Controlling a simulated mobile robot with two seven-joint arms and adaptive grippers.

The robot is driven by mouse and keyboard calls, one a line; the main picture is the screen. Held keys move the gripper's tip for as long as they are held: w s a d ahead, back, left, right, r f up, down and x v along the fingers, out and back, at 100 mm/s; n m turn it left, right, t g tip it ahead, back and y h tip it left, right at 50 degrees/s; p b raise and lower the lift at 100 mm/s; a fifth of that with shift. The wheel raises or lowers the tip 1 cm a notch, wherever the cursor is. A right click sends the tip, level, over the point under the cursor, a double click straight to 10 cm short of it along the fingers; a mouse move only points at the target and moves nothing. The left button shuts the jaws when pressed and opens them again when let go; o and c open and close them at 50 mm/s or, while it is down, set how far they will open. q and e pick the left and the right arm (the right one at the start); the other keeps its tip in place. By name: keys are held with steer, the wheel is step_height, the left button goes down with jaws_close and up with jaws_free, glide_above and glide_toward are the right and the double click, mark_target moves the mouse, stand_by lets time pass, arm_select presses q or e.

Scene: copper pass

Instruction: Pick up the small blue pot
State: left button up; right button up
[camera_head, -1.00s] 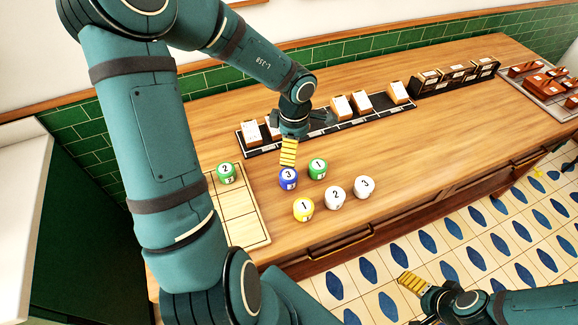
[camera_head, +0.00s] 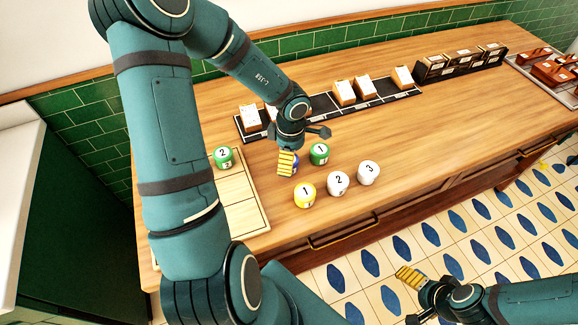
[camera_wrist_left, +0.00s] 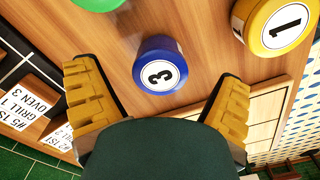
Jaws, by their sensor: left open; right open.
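The small blue pot (camera_wrist_left: 160,66) carries a white lid mark with a 3. In the left wrist view it stands on the wooden counter, ahead of and between the two yellow fingers of my left gripper (camera_wrist_left: 160,100). The jaws are open and I see no contact. In the head view my left gripper (camera_head: 287,162) hides most of the blue pot (camera_head: 295,169); only a blue sliver shows. My right gripper (camera_head: 411,277) is open and empty, over the tiled floor in front of the counter.
Close by stand a green pot 1 (camera_head: 319,154), yellow pot 1 (camera_head: 304,195), white pot 2 (camera_head: 338,184) and white pot 3 (camera_head: 368,173). Green pot 2 (camera_head: 223,157) sits on a pale wooden tray (camera_head: 245,215). A black rack (camera_head: 375,102) with ticketed blocks runs behind.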

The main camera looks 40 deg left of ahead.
arm_select(q)
step_height(320, 180, down, 3)
steer(key=shift+r+b, duration=0.1)
steer(key=shift+b, duration=0.4)
steer(key=shift+s, duration=0.1)
steer(key=c, duration=1.4)
step_height(320, 180, up, 10)
steer(key=p, duration=0.5)
